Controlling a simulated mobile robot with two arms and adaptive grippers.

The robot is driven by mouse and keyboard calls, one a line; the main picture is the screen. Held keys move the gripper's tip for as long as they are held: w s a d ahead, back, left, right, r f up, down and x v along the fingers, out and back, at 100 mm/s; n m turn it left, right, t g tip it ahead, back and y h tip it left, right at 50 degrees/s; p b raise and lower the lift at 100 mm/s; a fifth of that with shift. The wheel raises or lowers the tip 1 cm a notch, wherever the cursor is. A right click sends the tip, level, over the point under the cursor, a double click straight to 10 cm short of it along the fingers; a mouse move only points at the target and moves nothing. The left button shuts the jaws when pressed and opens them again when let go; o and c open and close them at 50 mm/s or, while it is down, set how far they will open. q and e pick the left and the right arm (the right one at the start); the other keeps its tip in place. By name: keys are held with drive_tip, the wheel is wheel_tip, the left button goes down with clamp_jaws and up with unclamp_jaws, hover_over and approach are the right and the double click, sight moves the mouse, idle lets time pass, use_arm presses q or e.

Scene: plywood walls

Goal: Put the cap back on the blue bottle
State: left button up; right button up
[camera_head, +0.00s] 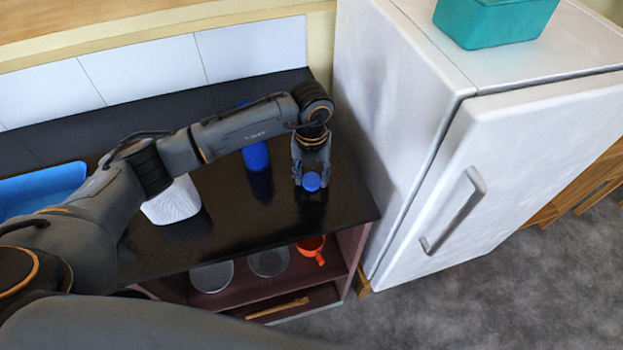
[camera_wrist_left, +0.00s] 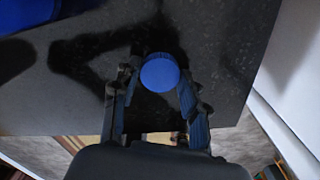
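The blue cap (camera_head: 312,182) is at the right end of the dark countertop. My left gripper (camera_head: 312,175) points down over it, with a finger on either side. I cannot tell whether the cap touches the counter. The blue bottle (camera_head: 256,156) stands on the counter left of the gripper, its middle hidden behind my left arm. My right gripper is not in view.
A white object (camera_head: 172,203) and a blue tray (camera_head: 40,188) are on the counter (camera_head: 235,225) farther left. A white fridge (camera_head: 400,110) stands close on the right, with a teal box (camera_head: 495,22) on top. Shelves below hold glass dishes and an orange mug (camera_head: 312,248).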

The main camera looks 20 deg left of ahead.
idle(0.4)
use_arm(q)
drive_tip(key=shift+r+b, duration=0.6)
drive_tip(key=shift+r, duration=0.05)
drive_tip(key=s+d+r+b, duration=0.1)
drive_tip(key=s+r+b, duration=0.3)
drive_tip(key=s+r, duration=0.7)
drive_tip(key=s, duration=0.3)
drive_tip(key=shift+d+r, duration=0.2)
drive_tip(key=shift+r, duration=0.15)
